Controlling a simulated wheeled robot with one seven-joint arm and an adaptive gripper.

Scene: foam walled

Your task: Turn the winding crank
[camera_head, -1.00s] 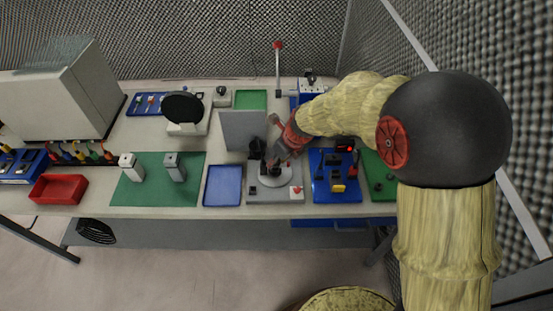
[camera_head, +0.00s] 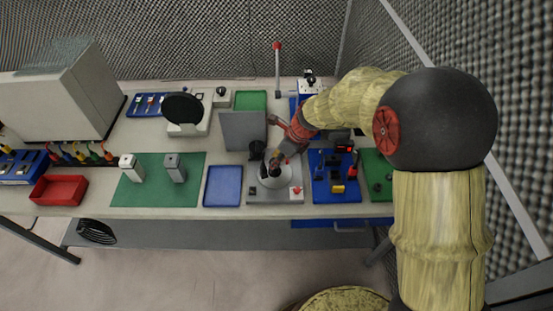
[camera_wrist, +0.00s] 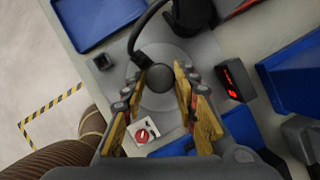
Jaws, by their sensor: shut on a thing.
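The winding crank is on a grey station base (camera_head: 258,199) near the front of the bench. Its pale round disc (camera_head: 286,181) lies flat and also shows in the wrist view (camera_wrist: 158,103). A dark round crank knob (camera_wrist: 157,77) stands over the disc. My gripper (camera_head: 276,164) reaches down over the disc from the right. In the wrist view my gripper (camera_wrist: 160,82) has its yellow-padded fingers on either side of the knob, shut on it. The arm and fingers hide part of the crank in the head view.
A grey upright panel (camera_head: 243,131) and a dark cylinder (camera_head: 257,149) stand behind the crank. A red-topped button (camera_head: 296,190) sits at its front right. A blue tray (camera_head: 223,186) lies left, a blue station (camera_head: 333,188) right. A black cable (camera_wrist: 136,32) curves near the knob.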

